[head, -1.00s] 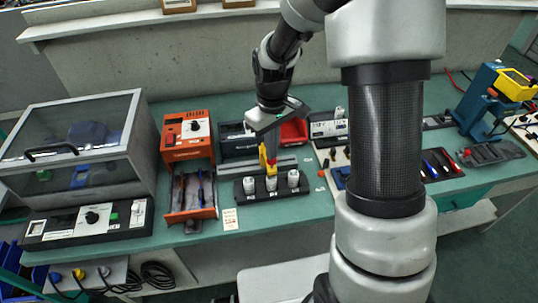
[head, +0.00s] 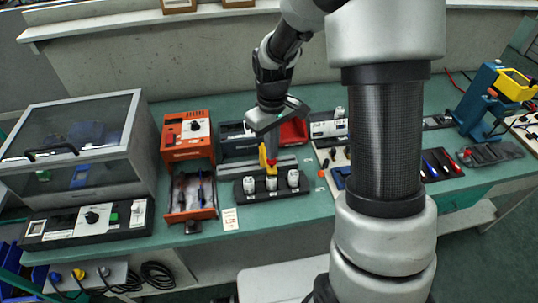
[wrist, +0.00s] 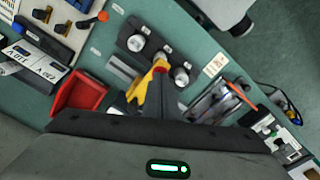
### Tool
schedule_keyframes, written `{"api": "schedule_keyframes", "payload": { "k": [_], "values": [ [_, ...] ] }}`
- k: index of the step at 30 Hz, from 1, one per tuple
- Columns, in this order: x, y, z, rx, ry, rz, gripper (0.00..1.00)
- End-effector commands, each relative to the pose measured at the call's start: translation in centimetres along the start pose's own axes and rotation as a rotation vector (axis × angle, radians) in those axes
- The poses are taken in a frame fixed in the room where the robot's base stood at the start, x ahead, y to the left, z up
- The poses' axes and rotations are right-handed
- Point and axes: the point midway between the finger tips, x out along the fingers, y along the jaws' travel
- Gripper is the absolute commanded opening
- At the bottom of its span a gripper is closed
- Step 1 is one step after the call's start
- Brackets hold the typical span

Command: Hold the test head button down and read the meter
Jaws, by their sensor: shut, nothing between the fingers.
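My gripper (head: 271,158) is shut and points down over the black block with several white-topped fittings (head: 271,184) on the bench. A yellow part (head: 264,158), with a little red beside it, stands at the fingertips above the middle fitting; it looks like the test head. In the wrist view the yellow part (wrist: 146,84) lies against the closed fingers (wrist: 166,88). Whether the fingertips touch or press a button is hidden. A boxed unit with a white face (head: 329,128) stands behind to the right and may be the meter; its reading is too small to tell.
A clear-lidded case (head: 82,140) fills the left of the bench. An orange unit (head: 188,137) with an open tray stands beside it. A red bin (head: 294,131) is behind the gripper. A blue stand with a yellow device (head: 516,84) is far right.

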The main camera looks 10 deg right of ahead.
Motion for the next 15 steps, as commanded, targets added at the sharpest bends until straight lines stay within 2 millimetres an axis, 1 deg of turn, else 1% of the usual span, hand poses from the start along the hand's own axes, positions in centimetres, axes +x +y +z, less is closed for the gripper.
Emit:
{"api": "schedule_keyframes", "payload": {
  "k": [8,15],
  "values": [
    [0.09,0.00,0.00,0.000,0.000,0.000,0.00],
    [0.66,0.00,0.00,0.000,0.000,0.000,0.00]
  ]
}}
